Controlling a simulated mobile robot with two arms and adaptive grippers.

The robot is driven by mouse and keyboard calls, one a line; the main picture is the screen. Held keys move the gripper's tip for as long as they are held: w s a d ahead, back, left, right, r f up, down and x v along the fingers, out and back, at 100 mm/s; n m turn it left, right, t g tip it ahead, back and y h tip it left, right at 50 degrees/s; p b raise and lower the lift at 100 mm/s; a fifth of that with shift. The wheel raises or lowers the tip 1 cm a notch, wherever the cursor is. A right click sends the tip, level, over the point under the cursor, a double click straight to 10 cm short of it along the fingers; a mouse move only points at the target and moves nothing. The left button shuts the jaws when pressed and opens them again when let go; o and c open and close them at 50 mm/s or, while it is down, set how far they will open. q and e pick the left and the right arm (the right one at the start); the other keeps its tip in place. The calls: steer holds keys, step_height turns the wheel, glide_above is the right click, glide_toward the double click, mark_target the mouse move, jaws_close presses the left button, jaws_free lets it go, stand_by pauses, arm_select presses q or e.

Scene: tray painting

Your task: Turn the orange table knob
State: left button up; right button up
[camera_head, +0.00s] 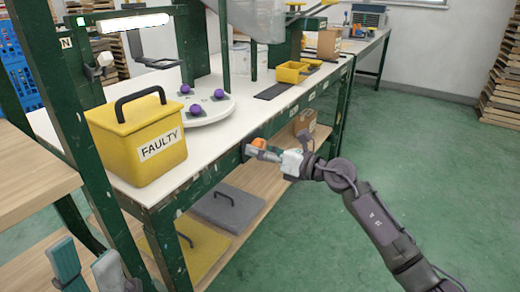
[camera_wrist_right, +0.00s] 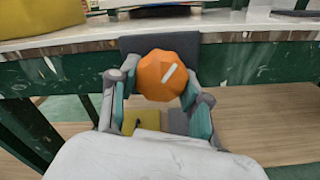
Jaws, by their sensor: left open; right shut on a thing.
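The orange knob (camera_head: 259,143) sits on the front edge of the green-framed table (camera_head: 221,152). In the right wrist view the knob (camera_wrist_right: 161,75) is faceted, with a white mark slanting up to the right, in front of a dark plate. My right gripper (camera_head: 262,150) is at the knob, with its fingers on either side of it; it also shows in the right wrist view (camera_wrist_right: 160,90), shut on the knob. My left gripper (camera_head: 80,262) is at the lower left of the head view, open and away from the knob.
A yellow box marked FAULTY (camera_head: 137,138) stands on the table, beside a round white turntable (camera_head: 205,112) with purple knobs. A yellow lid (camera_head: 185,250) and a grey lid (camera_head: 226,208) lie on the lower shelf. The green floor at right is clear.

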steer(key=o, duration=1.2)
steer(key=shift+c, duration=0.2)
steer(key=v, duration=1.2)
